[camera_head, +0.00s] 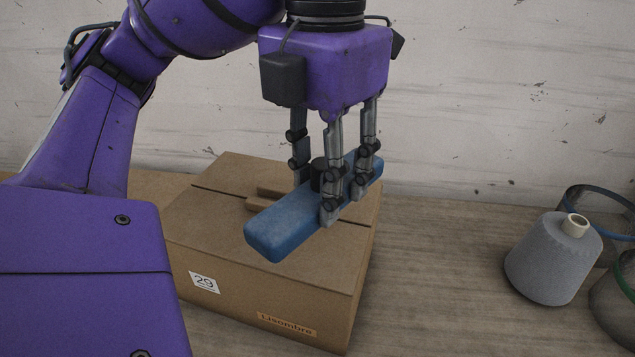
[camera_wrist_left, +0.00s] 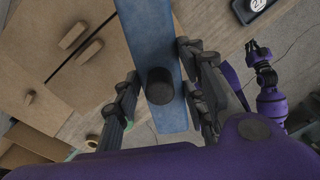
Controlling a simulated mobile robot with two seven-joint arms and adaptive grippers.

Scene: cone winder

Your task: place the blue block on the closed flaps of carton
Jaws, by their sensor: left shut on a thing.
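The blue block (camera_head: 285,229) is a long flat bar with a black knob on top. My left gripper (camera_head: 335,195) is shut on it, with fingers on both sides of the knob. It also shows in the left wrist view (camera_wrist_left: 172,115) between the fingers of the left gripper (camera_wrist_left: 160,95). The brown carton (camera_head: 240,286) stands below it, its top flaps (camera_head: 235,175) closed, with brown wooden bars on them. The block is over the carton's top, slanting across it; I cannot tell whether it touches. The flaps show at left in the left wrist view (camera_wrist_left: 60,80).
A grey yarn cone (camera_head: 552,262) stands on the wooden table (camera_head: 440,270) at right, beside glass jars (camera_head: 600,205). The table between carton and cone is clear.

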